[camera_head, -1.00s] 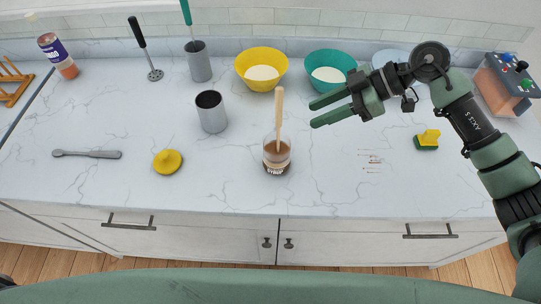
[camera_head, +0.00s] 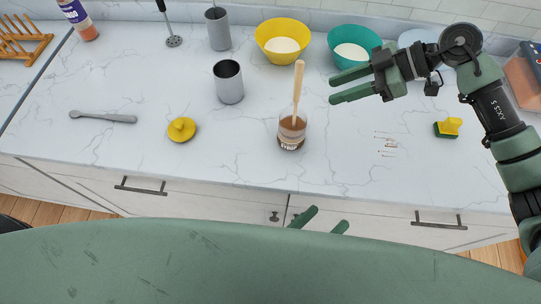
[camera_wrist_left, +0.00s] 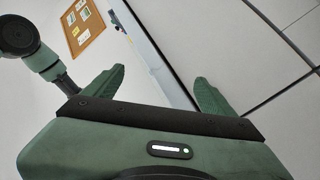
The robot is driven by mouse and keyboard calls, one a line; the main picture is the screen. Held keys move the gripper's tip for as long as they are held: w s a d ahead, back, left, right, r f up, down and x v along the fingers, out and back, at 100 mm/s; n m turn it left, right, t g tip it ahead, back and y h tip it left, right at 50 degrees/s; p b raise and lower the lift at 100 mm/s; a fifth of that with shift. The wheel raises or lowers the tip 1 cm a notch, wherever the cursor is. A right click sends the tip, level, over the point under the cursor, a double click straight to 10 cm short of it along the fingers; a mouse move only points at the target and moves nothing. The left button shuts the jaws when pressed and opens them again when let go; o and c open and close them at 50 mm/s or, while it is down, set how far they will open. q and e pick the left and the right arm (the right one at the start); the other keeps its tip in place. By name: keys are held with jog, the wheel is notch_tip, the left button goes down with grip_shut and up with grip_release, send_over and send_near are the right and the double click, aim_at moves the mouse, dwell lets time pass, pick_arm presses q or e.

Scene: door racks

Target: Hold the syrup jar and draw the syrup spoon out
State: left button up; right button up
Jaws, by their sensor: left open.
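The syrup jar (camera_head: 291,136) is a small clear jar with brown syrup, standing upright near the counter's front edge. The syrup spoon (camera_head: 298,85) stands in it, its pale wooden handle rising above the rim; its lower end is hidden in the syrup. My left gripper (camera_head: 321,221) is open and empty, low in front of the counter and below the jar in the picture. Its open fingers also show in the left wrist view (camera_wrist_left: 160,78), with nothing between them. My right gripper (camera_head: 333,89) is open and empty, to the right of the spoon handle, fingers pointing left.
A yellow lid (camera_head: 182,130) and a grey utensil (camera_head: 102,117) lie to the left. A grey cup (camera_head: 228,82), a yellow bowl (camera_head: 282,43) and a teal bowl (camera_head: 354,46) stand behind. A sponge (camera_head: 447,128) and small brown marks (camera_head: 386,143) are at right.

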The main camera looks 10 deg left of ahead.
aim_at(284, 141)
pick_arm(q)
notch_tip(284, 141, up, 9)
jog(key=w+t+h, duration=0.1)
jog(key=t, duration=0.1)
jog(key=w+a+f+m+y, duration=0.1)
jog(key=w+a+m, duration=0.1)
jog(key=w+a, duration=0.1)
jog(key=w+a+m+y, duration=0.1)
jog(key=w+a, duration=0.3)
jog(key=a, duration=0.2)
jog(key=w+a+f+m+y, duration=0.1)
jog(key=w+a+m+y, duration=0.1)
jog(key=w+a, duration=0.1)
jog(key=shift+w+a+f+m+t, duration=0.15)
jog(key=shift+w+a+f, duration=0.05)
jog(key=shift+a, duration=0.15)
jog(key=shift+w+a+f+m+t, duration=0.15)
jog(key=shift+a, duration=0.2)
jog(key=shift+w+a, duration=0.25)
jog(key=shift+w+d, duration=0.1)
jog(key=shift+w, duration=0.25)
jog(key=x, duration=0.6)
jog(key=shift+w+d, duration=0.2)
jog(key=shift+w, duration=0.2)
